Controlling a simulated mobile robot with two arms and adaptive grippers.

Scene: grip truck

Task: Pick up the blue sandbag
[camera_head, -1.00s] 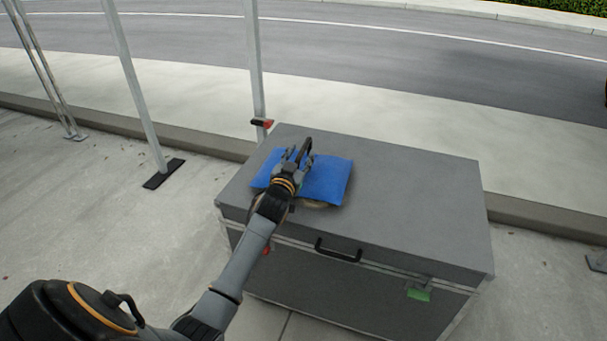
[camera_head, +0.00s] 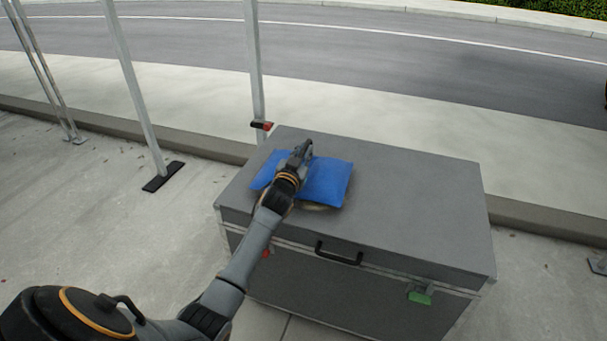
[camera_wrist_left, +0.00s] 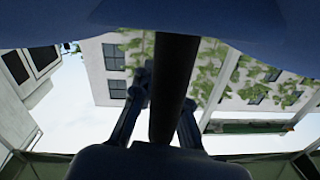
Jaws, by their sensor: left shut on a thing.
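The blue sandbag (camera_head: 328,181) is a flat blue bag lying on top of the grey case (camera_head: 410,192), near its left end. My left gripper (camera_head: 302,153) reaches over the bag from the front left and is shut on it. The gripper and wrist hide the middle of the bag. In the left wrist view, blue cloth of the sandbag (camera_wrist_left: 240,25) fills the top edge, close to the fingers. My right gripper is not in view.
The case has a black handle (camera_head: 338,254) and a green tag (camera_head: 419,298) on its front. A metal pole (camera_head: 254,60) stands behind its left corner. Another pole (camera_head: 135,90) stands further left on a dark foot. The right part of the case top is clear.

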